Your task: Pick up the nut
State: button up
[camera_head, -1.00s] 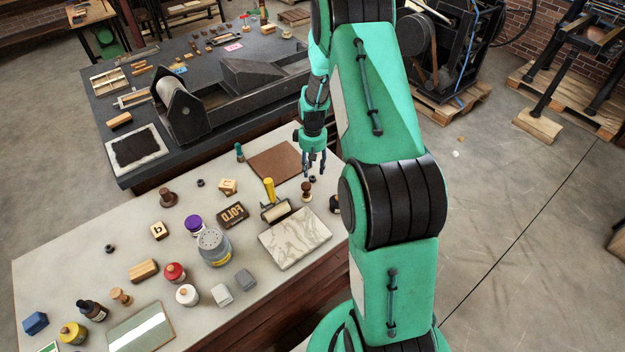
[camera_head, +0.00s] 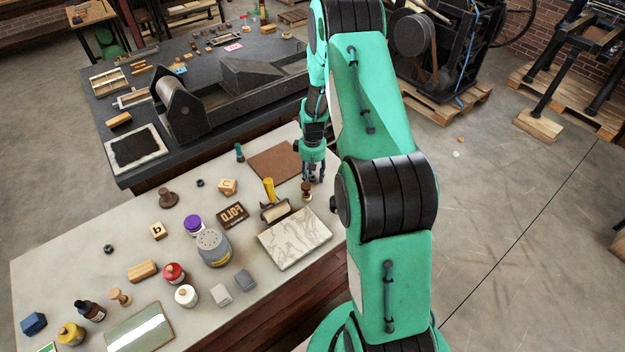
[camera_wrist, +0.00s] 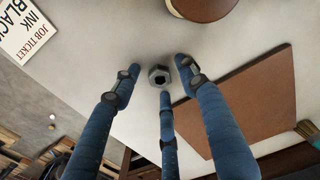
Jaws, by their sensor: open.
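The nut (camera_wrist: 160,76) is a small dark grey hexagonal ring lying flat on the pale tabletop in the wrist view. My gripper (camera_wrist: 159,80) has three blue fingers, spread open around the nut, with nothing held. Their tips look close to the nut, but I cannot tell whether any touches it. In the head view my gripper (camera_head: 312,178) points down at the table's right end, beside a wooden stamp (camera_head: 306,193). The nut is not distinguishable there, behind or between the fingers.
A brown board (camera_wrist: 245,100) lies beside the fingers. A round brown object (camera_wrist: 203,6) and a printed card (camera_wrist: 28,30) are near the wrist view's top. In the head view, a roller (camera_head: 275,209) and marble slab (camera_head: 295,238) are close. Two small dark rings (camera_head: 200,183) (camera_head: 108,249) lie farther left.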

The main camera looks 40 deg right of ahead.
aim_at(312, 177)
grip_shut()
jog(key=shift+r, duration=0.1)
dwell(0.3)
notch_tip(312, 177, up, 10)
jog(key=p, duration=0.1)
dwell(0.6)
dwell(0.4)
